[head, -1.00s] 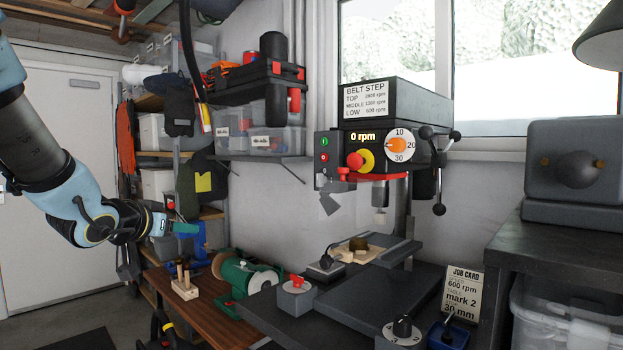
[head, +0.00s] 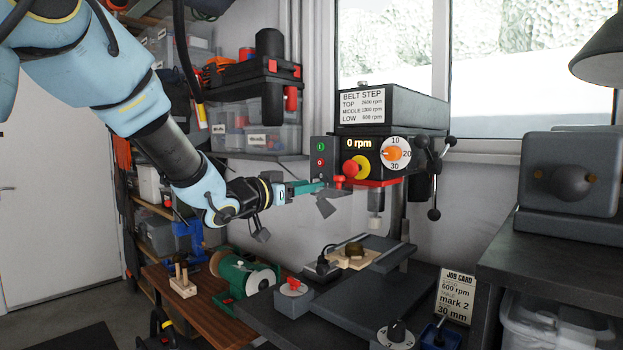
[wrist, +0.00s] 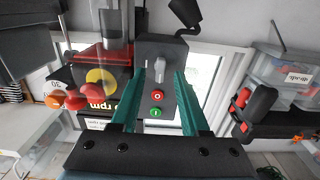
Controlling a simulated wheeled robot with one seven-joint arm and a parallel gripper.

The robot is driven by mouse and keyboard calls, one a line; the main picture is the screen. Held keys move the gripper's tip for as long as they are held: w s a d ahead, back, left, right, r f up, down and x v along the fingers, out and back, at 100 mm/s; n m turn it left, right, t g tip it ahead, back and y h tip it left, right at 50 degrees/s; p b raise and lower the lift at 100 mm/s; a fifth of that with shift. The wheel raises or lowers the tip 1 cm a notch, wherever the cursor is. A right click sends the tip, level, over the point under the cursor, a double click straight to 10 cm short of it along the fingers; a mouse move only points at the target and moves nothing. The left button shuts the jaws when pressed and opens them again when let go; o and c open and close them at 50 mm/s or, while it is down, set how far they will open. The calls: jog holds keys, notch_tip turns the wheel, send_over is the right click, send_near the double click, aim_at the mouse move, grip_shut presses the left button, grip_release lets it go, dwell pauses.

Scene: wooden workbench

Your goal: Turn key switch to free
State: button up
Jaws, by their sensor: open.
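The drill press's dark switch box (head: 323,150) has a green button and a red button on its face. In the wrist view, which is upside down, a light grey key-like knob (wrist: 160,69) is on the same box (wrist: 157,48), in line with the red and green buttons. I take it for the key switch; its setting is not readable. My gripper (head: 320,186) is open, its green fingers pointing at the lower part of the box. In the wrist view the fingers appear on either side of the knob; contact cannot be told. In the head view the gripper hides the knob.
A red stop button on yellow (head: 355,166) and a red knob (head: 339,182) are close right of the fingertips. A dark angled flap (head: 327,203) hangs just below.

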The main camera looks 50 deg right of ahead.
jog(key=shift+d, duration=0.9)
grip_shut()
